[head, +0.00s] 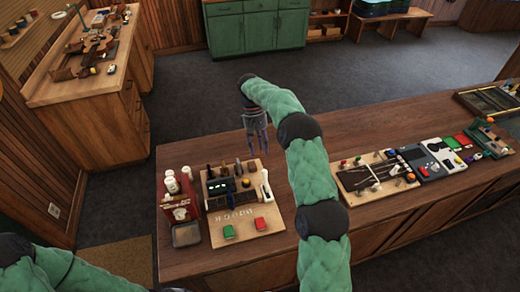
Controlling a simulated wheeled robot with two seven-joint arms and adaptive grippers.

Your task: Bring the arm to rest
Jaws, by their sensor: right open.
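My right arm (307,175) rises from the bottom of the head view in green padded sections with black joints, then bends left at the top. My right gripper (257,152) hangs fingers down from its end, beside the far edge of the wooden counter in the picture and just behind a tool board (265,222). Its two grey fingers are apart, with nothing seen between them. I cannot tell its exact height. Part of my left arm (60,268) shows at the bottom left; its gripper is out of view.
The long wooden counter (400,220) also carries a red rack with white bottles (181,200), a board with knobs and rods (375,172) and black-and-white devices (438,155). A workbench (95,90) stands at the left, green cabinets (258,33) at the back. Grey floor between is clear.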

